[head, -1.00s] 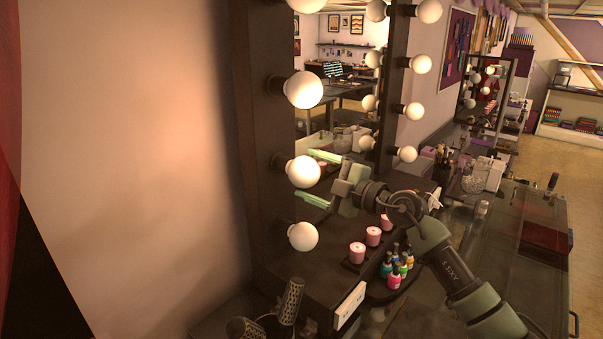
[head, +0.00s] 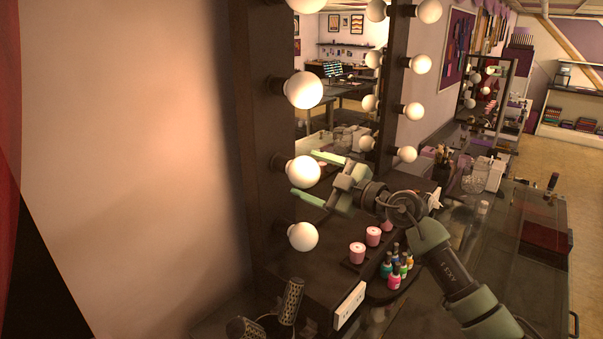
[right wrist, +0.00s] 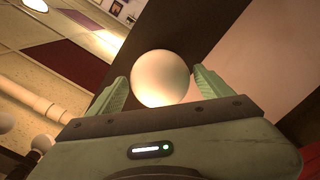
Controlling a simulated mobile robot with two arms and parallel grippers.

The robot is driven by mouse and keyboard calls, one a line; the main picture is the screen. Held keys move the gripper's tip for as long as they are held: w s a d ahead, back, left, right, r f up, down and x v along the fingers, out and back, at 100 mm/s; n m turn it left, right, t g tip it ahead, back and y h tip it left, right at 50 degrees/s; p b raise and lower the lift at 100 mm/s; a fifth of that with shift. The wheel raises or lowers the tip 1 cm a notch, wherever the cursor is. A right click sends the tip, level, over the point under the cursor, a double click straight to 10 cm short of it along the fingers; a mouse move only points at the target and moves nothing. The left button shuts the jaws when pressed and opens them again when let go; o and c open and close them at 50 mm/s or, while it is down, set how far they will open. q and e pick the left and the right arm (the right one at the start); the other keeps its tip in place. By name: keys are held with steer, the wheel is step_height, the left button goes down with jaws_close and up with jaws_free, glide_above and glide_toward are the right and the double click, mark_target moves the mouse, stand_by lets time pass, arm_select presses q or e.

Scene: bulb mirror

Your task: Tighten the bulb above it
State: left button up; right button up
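A column of round white bulbs runs up the near side of the dark mirror frame (head: 262,120) in the head view. My right gripper (head: 304,174) is open, with its pale green fingers at the second-lowest visible bulb (head: 303,171), one above and one below it. In the right wrist view the bulb (right wrist: 160,78) sits between the two fingers, with narrow gaps seeming to show beside it. The lowest bulb (head: 303,237) is just below the lower finger, and another bulb (head: 304,90) is higher up. My left gripper is not in view.
Pink candles (head: 357,253) and several nail polish bottles (head: 394,270) stand on the counter below my right arm. A white card (head: 350,304) and dark patterned cylinders (head: 291,300) are at the front. A bare wall (head: 120,150) fills the left.

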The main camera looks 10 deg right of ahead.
steer(key=shift+d, duration=0.1)
steer(key=shift+v, duration=3)
steer(key=o, duration=0.4)
